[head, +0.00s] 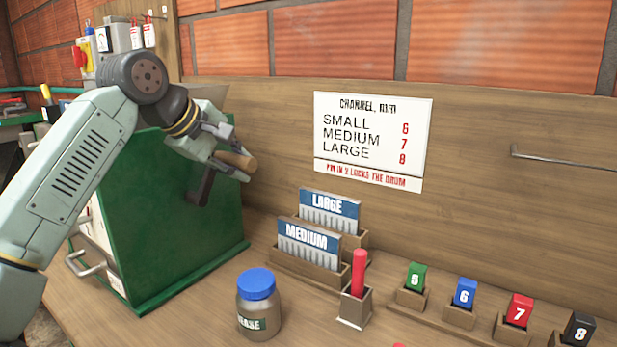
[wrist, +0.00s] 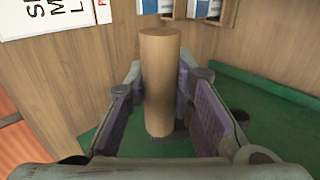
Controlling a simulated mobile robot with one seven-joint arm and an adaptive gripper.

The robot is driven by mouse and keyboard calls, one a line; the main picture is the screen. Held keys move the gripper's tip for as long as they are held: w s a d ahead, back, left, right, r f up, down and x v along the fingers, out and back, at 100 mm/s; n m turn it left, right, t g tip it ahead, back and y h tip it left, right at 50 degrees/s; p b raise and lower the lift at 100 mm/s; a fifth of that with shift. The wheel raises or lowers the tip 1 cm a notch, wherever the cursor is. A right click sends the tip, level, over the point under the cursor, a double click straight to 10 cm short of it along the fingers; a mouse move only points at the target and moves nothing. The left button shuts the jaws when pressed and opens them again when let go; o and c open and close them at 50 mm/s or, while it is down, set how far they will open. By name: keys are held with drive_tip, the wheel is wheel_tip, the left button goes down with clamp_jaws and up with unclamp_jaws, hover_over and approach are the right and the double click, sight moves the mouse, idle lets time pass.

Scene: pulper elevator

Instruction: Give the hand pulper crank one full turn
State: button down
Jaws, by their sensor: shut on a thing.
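The hand pulper (head: 188,225) is a green box-shaped machine at the left of the bench in the head view. Its crank has a dark arm (head: 200,186) and a tan wooden handle (head: 236,160) on the side facing right. My gripper (head: 222,150) is at the handle, above the dark arm. In the wrist view the handle (wrist: 160,80) stands between the two fingers of my gripper (wrist: 165,100), and they are closed around it.
A jar with a blue lid (head: 258,303), label holders (head: 310,250), a red-handled tool in a holder (head: 358,275) and numbered blocks (head: 465,293) stand right of the pulper. A wooden back wall with a sign (head: 372,140) rises close behind. A metal handle (head: 88,265) juts out at the lower left.

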drive_tip(key=shift+s+r, duration=0.1)
drive_tip(key=s+a, duration=0.1)
drive_tip(key=s+a+r, duration=0.1)
drive_tip(key=shift+s+p, duration=0.4)
drive_tip(key=shift+s+a+f, duration=0.1)
drive_tip(key=shift+s+a, duration=0.4)
drive_tip(key=shift+s, duration=0.3)
drive_tip(key=shift+s+a+f, duration=0.1)
drive_tip(key=shift+s+a, duration=0.4)
drive_tip(key=shift+s, duration=0.25)
drive_tip(key=shift+s+a+f+b, duration=0.45)
drive_tip(key=shift+s+b, duration=0.05)
drive_tip(key=shift+s, duration=0.2)
drive_tip(key=shift+s+a+f+b, duration=0.4)
drive_tip(key=shift+s+a+b, duration=0.05)
drive_tip(key=shift+s, duration=0.25)
